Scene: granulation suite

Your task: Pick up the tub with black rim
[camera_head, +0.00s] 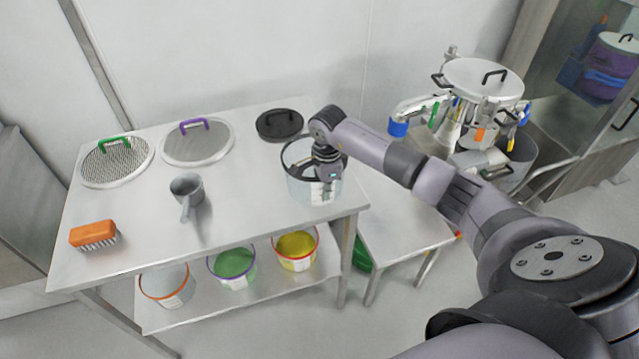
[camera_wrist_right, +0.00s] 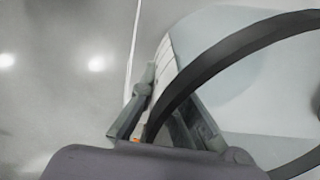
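The tub with the black rim (camera_head: 304,187) is a translucent white tub with a label, standing on the table's right end. My right gripper (camera_head: 328,175) reaches down over its right side. In the right wrist view the black rim (camera_wrist_right: 235,50) runs between the fingers of my right gripper (camera_wrist_right: 163,95). One finger is outside the wall by the label and the other is inside. The fingers lean in towards each other and look shut on the wall, though the tips are partly hidden by the rim. My left gripper is not in view.
The steel table (camera_head: 235,240) also carries a black lid (camera_head: 280,124), two round sieves (camera_head: 197,142), a grey scoop (camera_head: 187,190) and an orange brush (camera_head: 94,235). Metal equipment (camera_head: 482,80) is at the right.

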